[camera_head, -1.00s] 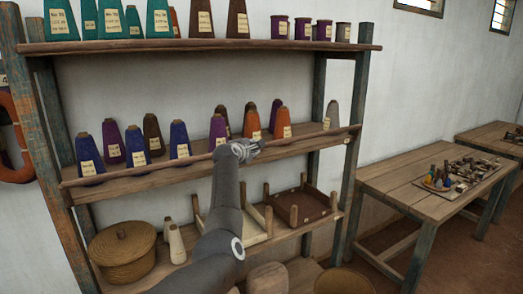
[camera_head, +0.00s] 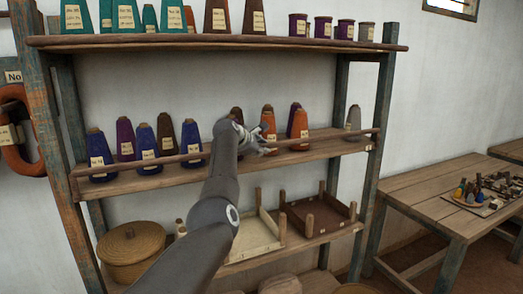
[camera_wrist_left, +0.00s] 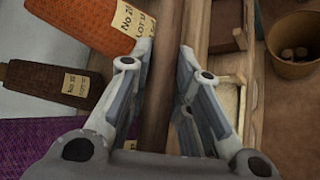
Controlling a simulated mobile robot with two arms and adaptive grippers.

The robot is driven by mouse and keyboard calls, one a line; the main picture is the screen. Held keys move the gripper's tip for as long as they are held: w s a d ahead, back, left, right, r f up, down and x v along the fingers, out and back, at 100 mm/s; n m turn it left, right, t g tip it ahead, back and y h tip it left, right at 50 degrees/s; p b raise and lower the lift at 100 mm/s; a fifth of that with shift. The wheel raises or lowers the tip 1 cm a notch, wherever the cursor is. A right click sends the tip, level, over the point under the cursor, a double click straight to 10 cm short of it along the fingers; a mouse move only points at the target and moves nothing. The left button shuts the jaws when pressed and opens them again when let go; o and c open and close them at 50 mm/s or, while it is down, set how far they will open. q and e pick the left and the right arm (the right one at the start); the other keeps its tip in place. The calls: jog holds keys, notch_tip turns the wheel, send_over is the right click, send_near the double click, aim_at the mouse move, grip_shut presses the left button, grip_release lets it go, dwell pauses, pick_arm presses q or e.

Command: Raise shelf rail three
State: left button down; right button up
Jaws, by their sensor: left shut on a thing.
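The shelf rail (camera_head: 330,136) is a thin brown wooden bar along the front of the middle shelf, a little above the board's front edge. My left gripper (camera_head: 262,140) reaches it near the middle of its length. In the left wrist view the rail (camera_wrist_left: 164,75) runs lengthwise between the two fingers of my left gripper (camera_wrist_left: 168,48), which are shut on it. My left arm hides part of the rail and some cones in the head view. My right gripper is not in view.
Yarn cones, including an orange cone (camera_head: 300,128) and a blue cone (camera_head: 98,155), stand close behind the rail. An upper shelf (camera_head: 220,42) with more cones is overhead. A lidded basket (camera_head: 130,250) and wooden frames (camera_head: 318,215) are below. A table (camera_head: 430,195) stands right.

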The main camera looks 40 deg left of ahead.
pick_arm(q)
jog(key=shift+a+r, duration=0.1)
jog(key=shift+r, duration=0.3)
jog(key=c, duration=1.4)
grip_release()
jog(key=shift+o, duration=0.5)
jog(key=shift+f, duration=0.1)
jog(key=shift+f, duration=0.1)
jog(key=shift+s, duration=0.15)
jog(key=shift+s, duration=0.2)
jog(key=v, duration=1.1)
jog(key=shift+d+r, duration=0.25)
jog(key=shift+d, duration=0.05)
jog(key=shift+s, duration=0.1)
